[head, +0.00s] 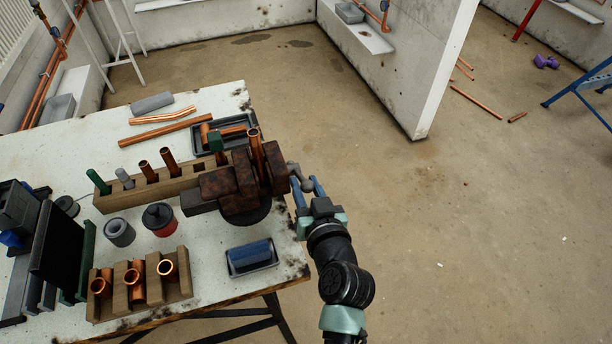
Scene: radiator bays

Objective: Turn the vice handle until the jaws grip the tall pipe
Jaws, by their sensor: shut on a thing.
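The vice (218,188), rusty dark brown, sits at the right edge of the workbench. The tall copper pipe (256,150) stands upright between its jaws and rises above them. From this angle I cannot tell whether both jaws touch the pipe. The grey vice handle (295,171) is at the vice's right end, past the bench edge. My gripper (306,183), with blue fingers, reaches up from below and is shut on the handle. The fingers partly cover the handle, so its full length is hidden.
A wooden block (150,190) with several short pipes stands left of the vice. A blue block in a tray (251,268) lies in front. A dark tray (205,150) of copper pieces is behind. The floor (450,240) right of the bench is clear.

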